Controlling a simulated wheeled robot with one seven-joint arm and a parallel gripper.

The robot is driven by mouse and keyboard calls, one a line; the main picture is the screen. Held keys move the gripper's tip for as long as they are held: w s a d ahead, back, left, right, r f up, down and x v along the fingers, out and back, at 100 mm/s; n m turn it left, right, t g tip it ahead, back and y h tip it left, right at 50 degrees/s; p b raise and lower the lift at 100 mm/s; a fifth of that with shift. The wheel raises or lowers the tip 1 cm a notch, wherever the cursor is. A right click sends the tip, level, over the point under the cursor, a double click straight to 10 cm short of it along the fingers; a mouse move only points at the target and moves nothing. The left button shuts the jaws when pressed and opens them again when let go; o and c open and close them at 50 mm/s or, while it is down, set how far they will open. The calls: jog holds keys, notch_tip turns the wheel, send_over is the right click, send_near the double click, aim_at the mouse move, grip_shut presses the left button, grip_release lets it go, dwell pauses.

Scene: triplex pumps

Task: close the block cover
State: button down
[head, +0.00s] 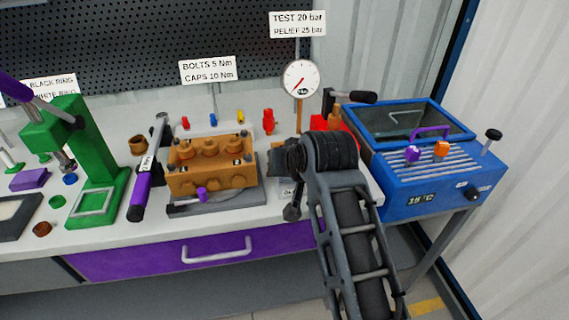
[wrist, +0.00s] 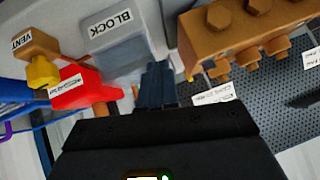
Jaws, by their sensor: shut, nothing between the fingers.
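A grey, partly see-through box-like piece labelled BLOCK (wrist: 112,45) is in the upper left of the wrist view. I take it to be the block cover; I cannot tell whether it stands open or closed. In the head view my arm hides most of that spot, and only a small pale label (head: 288,193) shows there. My gripper (wrist: 158,75) is shut and empty, its dark fingers close beside the lower right of the BLOCK piece. I cannot tell if they touch. In the head view my gripper (head: 292,211) points down, right of the brass pump.
The brass pump block (head: 211,179) stands left of my gripper and also shows in the wrist view (wrist: 245,30). A red part (wrist: 85,90) and a brass VENT fitting (wrist: 36,52) lie left of the fingers. A blue cooling box (head: 425,175) stands right.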

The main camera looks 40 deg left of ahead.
dwell(0.4)
jog(key=s+d+r+p, duration=0.1)
jog(key=s+d+r, duration=0.15)
jog(key=r, duration=0.35)
jog(key=s+d+r+p, duration=0.1)
jog(key=s+d+r, duration=0.15)
jog(key=r, duration=0.25)
jog(key=s+d+f+m+t, duration=0.3)
jog(key=d+f+m, duration=0.1)
jog(key=d+f, duration=0.95)
jog(key=s+d+f+m+t+h, duration=0.1)
jog(key=s+d+f+t, duration=0.2)
jog(key=d, duration=0.4)
jog(key=s+d+f+m+h, duration=0.1)
jog(key=s+d+f+m, duration=0.1)
jog(key=s+d, duration=0.45)
jog(key=s+d+r+m+t+h, duration=0.2)
jog(key=s+d+t+h, duration=0.1)
jog(key=s+d, duration=0.9)
jog(key=s+d+r+t+h, duration=0.1)
jog(key=s+d+r+h, duration=0.2)
jog(key=s+d+r, duration=0.5)
jog(key=shift+s+r, duration=0.4)
jog(key=shift+s, duration=0.25)
